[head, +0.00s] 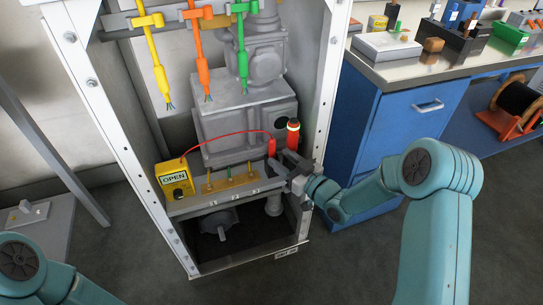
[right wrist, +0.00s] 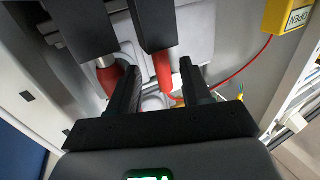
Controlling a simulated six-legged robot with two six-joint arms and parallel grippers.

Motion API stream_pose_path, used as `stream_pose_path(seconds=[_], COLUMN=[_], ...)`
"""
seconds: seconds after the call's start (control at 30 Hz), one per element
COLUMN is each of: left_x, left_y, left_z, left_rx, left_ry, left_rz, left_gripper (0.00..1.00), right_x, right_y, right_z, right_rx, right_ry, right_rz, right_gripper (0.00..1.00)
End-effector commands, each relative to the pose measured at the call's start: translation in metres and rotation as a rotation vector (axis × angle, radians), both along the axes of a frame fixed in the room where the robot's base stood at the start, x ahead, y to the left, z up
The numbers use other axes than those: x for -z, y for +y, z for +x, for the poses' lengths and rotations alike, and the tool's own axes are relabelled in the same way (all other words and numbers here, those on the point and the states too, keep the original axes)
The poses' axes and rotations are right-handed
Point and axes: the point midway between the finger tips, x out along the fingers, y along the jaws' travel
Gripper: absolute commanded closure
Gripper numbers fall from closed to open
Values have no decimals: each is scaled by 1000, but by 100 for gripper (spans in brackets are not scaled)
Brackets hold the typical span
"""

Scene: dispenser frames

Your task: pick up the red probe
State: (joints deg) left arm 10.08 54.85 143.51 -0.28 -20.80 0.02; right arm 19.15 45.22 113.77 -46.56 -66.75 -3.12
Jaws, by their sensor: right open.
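The red probe (head: 271,147) stands upright near the right side of the frame's shelf, with a thin red lead running from it to the yellow OPEN box (head: 174,180). It also shows in the right wrist view (right wrist: 162,70), below a black part, between the two dark fingers. My right gripper (head: 287,160) is open around or just short of the probe; I cannot tell whether a finger touches it. A second red object with a black band (head: 293,135) stands just right of the probe. In the right wrist view it shows left of the fingers (right wrist: 107,80). My left gripper is out of view.
A grey machine (head: 238,120) stands behind. Yellow, orange and green leads (head: 202,70) hang above. The white frame post (head: 328,90) rises close to my right arm. A blue cabinet (head: 395,125) stands right.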

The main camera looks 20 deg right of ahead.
Motion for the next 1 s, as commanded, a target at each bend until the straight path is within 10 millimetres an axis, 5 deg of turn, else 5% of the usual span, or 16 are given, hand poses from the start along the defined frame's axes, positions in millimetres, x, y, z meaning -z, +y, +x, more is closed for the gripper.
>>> stream_pose_path(seconds=[0.3, 0.57, 0.7, 1.0], left_x=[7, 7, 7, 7], left_y=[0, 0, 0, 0], left_z=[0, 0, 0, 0], left_rx=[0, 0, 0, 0], left_ry=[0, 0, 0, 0], left_rz=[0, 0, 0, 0], left_gripper=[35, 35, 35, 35], right_x=[-6, -7, -6, -7], right_y=[20, 23, 23, 23], right_z=[39, 42, 42, 41], right_rx=[1, 3, 3, 3], right_ry=[-2, 0, 0, 0], right_rz=[-1, 0, 0, 0], right_gripper=[52, 52, 97, 100])
